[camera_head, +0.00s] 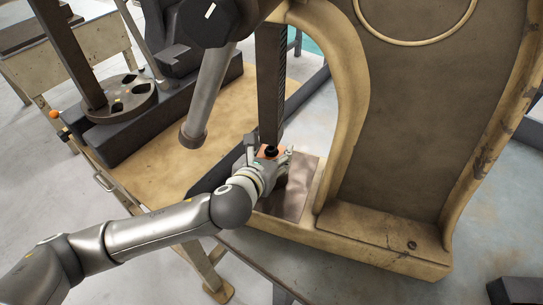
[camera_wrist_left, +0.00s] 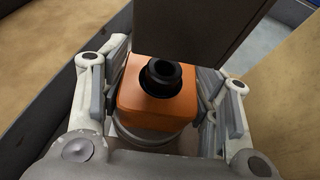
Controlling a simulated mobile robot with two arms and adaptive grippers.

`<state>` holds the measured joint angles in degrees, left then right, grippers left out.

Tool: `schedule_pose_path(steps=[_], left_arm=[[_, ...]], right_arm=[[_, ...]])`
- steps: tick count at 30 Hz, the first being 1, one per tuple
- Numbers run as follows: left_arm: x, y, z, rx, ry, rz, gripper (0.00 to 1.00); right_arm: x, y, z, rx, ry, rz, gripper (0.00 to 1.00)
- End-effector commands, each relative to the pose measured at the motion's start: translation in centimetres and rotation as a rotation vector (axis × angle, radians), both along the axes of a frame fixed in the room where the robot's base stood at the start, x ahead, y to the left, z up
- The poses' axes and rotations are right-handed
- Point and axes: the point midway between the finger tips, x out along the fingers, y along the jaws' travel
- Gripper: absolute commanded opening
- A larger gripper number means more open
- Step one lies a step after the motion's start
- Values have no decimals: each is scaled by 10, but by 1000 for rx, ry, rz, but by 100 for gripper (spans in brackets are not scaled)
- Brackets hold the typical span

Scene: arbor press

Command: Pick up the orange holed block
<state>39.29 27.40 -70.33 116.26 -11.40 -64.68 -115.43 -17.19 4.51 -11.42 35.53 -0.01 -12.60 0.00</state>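The orange holed block (camera_wrist_left: 150,112) sits between the two fingers of my left gripper (camera_wrist_left: 162,100) in the left wrist view. A black ring-shaped part (camera_wrist_left: 162,77) stands in the top of the block. In the head view only a small orange patch of the block (camera_head: 268,152) shows at my left gripper (camera_head: 268,160), just below the press's dark ram (camera_head: 270,85). The fingers flank the block closely on both sides, but I cannot tell whether they press on it. The block's underside is hidden. My right gripper is not identifiable in these views.
The large tan press frame (camera_head: 345,70) rises to the right of the gripper. A metal plate (camera_head: 290,190) lies beside the gripper. A wooden-topped table (camera_head: 160,165) with another dark press and a round disc (camera_head: 120,98) is at left. A small orange ball (camera_head: 54,114) shows at far left.

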Motion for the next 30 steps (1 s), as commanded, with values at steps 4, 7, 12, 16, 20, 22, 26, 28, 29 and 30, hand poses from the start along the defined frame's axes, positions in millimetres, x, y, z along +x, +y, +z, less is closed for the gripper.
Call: schedule_pose_path(steps=[4,7,12,16,20,22,26,28,29,30], left_arm=[[0,0,0,0,0,0,32],[0,0,0,0,0,0,19],[0,0,3,-2,-6,-1,9],[0,0,3,-2,-6,-1,9],[1,0,6,-3,-7,-1,9],[1,-1,10,-4,-9,-1,9],[0,0,18,-4,-7,-1,9],[-7,2,16,-3,-4,-1,9],[-10,3,16,-3,-4,-1,9],[-15,5,16,-3,-4,-1,9]], right_arm=[[0,2,0,2,-1,0,51],[0,2,0,2,-1,0,51],[0,2,0,2,-1,1,51],[0,2,0,2,-1,1,51],[0,2,-1,2,-1,1,51],[0,1,-2,2,-1,1,51],[0,1,-5,1,0,1,51],[0,1,-6,1,0,1,51],[0,0,-6,1,0,1,51],[0,0,-8,0,0,1,51]])
